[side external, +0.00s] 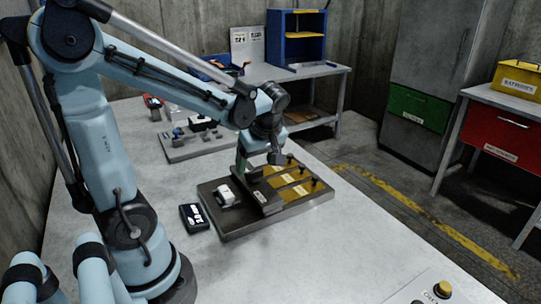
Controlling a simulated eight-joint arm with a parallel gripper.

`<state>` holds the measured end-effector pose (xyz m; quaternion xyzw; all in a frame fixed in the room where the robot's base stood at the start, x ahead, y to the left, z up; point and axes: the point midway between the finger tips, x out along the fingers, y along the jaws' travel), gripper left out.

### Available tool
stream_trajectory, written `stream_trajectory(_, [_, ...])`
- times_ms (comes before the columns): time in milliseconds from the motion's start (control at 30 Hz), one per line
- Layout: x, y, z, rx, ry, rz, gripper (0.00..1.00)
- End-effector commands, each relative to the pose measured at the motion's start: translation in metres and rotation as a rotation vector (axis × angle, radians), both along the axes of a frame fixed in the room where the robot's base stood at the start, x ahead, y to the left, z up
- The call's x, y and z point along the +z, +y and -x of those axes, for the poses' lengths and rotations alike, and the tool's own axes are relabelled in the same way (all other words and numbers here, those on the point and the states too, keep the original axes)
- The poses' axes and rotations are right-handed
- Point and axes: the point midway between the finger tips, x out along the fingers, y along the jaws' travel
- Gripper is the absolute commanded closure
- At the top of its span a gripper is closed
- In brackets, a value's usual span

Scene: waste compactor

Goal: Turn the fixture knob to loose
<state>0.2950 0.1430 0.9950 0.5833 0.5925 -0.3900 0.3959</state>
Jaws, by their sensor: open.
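The fixture (232,228) is a dark metal plate on the grey table, with a raised block, a white-and-dark part (227,195) on its left and yellow panels (284,180) on its right. Small dark knobs (316,183) stand along the right side of the panels; I cannot tell which one is the fixture knob or read its setting. My gripper (260,163) is open over the back of the fixture, its fingers pointing down near the raised block. Contact is too small to tell. My gripper hides part of the fixture's back edge.
A black labelled device (194,217) lies left of the fixture. Another plate with small parts (185,150) sits behind. A panel with a yellow button (443,289) is at the front right. The table right of the fixture is clear. A blue shelf unit (285,47) stands farther back.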

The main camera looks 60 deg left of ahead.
Motion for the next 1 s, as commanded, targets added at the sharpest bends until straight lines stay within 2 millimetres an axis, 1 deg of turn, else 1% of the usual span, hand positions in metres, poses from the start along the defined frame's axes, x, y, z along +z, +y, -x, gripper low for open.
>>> stream_trajectory(33, [0.008, -0.004, 0.000, -0.003, 0.000, 0.000, 0.21])
stream_trajectory(300, [0.047, -0.020, 0.000, -0.002, 0.000, 0.000, 0.21])
stream_trajectory(500, [0.072, -0.030, -0.001, -0.001, -0.001, 0.000, 0.21])
stream_trajectory(700, [0.084, -0.035, -0.001, 0.000, -0.001, 0.000, 0.21])
stream_trajectory(1000, [0.085, -0.036, -0.001, 0.001, 0.000, 0.000, 0.21])
